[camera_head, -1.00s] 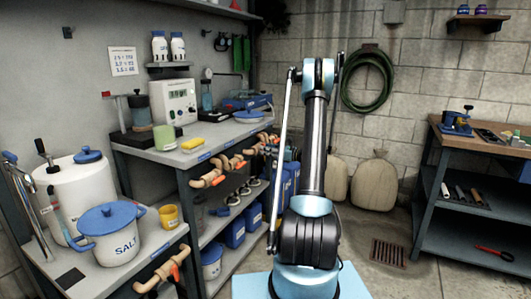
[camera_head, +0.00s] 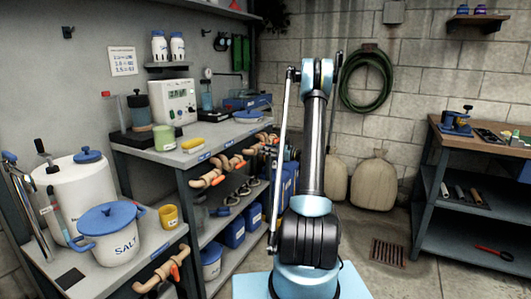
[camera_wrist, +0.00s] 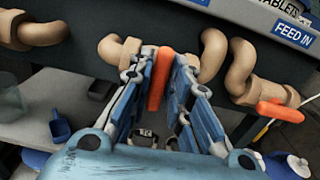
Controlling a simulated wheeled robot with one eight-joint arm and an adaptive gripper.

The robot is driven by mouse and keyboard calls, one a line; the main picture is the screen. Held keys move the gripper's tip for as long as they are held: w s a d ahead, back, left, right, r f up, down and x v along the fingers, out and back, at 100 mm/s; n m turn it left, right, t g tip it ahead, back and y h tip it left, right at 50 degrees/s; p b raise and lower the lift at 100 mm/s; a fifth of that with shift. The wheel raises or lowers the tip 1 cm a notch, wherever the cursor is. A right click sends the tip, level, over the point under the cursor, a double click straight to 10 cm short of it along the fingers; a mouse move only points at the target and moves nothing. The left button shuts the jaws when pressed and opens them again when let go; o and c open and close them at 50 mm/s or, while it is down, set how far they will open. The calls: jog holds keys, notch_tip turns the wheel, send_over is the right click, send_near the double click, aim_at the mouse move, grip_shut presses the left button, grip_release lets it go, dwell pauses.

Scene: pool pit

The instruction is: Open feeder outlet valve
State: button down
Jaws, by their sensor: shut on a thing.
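In the wrist view, my gripper (camera_wrist: 165,62) has its blue fingers on both sides of an orange valve handle (camera_wrist: 158,82). It is shut on this handle. The handle stands upright in the picture, across a tan pipe (camera_wrist: 211,55) whose bends show on both sides. The valve body is mostly hidden behind the fingers, and no label for this valve is readable. In the head view my gripper is not visible; my arm stands in front of that area.
Right of the held handle is another orange handle (camera_wrist: 280,110) on a tan pipe, below a "FEED IN" label (camera_wrist: 292,33). A further tan pipe (camera_wrist: 35,32) is at left. A blue scoop (camera_wrist: 55,126) lies on the shelf below. More orange-handled valves (camera_head: 212,179) line the bench front.

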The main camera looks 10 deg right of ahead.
jog(key=shift+s+f+n, duration=0.1)
jog(key=shift+f+n, duration=0.05)
jog(key=shift+n, duration=2.7)
jog(key=shift+s+f+n, duration=0.1)
jog(key=shift+n, duration=2.8)
jog(key=shift+s+f+n, duration=0.1)
jog(key=shift+f+n, duration=0.05)
jog(key=shift+n, duration=2.7)
jog(key=shift+a, duration=0.1)
jog(key=c, duration=1.6)
grip_release()
jog(key=v, duration=1.2)
jog(key=shift+w, duration=0.1)
